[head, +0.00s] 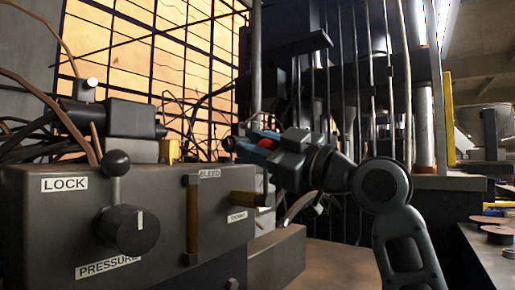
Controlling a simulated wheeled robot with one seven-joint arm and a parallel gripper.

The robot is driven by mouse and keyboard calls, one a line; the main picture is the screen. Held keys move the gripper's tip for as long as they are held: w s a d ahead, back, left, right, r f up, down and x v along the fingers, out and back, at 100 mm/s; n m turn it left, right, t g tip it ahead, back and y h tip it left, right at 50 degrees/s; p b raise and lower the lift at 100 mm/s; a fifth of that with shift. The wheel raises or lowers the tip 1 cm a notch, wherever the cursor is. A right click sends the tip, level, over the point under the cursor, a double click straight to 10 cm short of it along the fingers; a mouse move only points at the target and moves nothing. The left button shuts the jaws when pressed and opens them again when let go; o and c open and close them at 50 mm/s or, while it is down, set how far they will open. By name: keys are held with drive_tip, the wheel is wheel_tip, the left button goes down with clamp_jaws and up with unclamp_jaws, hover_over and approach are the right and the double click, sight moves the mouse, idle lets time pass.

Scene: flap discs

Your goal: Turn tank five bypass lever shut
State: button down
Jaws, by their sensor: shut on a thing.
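A grey control box (60,225) fills the lower left of the head view. A brown upright bar handle (193,220) stands on its front under the BLEED label. A brown-orange lever (246,199) sticks out to the right at the box's right end, above a small label (237,217) I cannot read. I cannot tell which lever is the tank five bypass. My gripper (255,145) reaches in from the right, above and behind that right end. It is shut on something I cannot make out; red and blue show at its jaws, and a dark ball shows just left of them.
A black ball-topped lever (117,162) by the LOCK label and a round black knob (128,230) above the PRESSURE label are on the box's left. Cables (40,100) hang behind it. Vertical bars (370,90) stand behind my arm. Discs (497,234) lie on a right-hand bench.

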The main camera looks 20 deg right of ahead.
drive_tip(key=shift+w+f, duration=0.1)
drive_tip(key=shift+f, duration=0.05)
drive_tip(key=c, duration=0.8)
unclamp_jaws()
drive_tip(key=v, duration=0.8)
drive_tip(key=shift+r, duration=0.25)
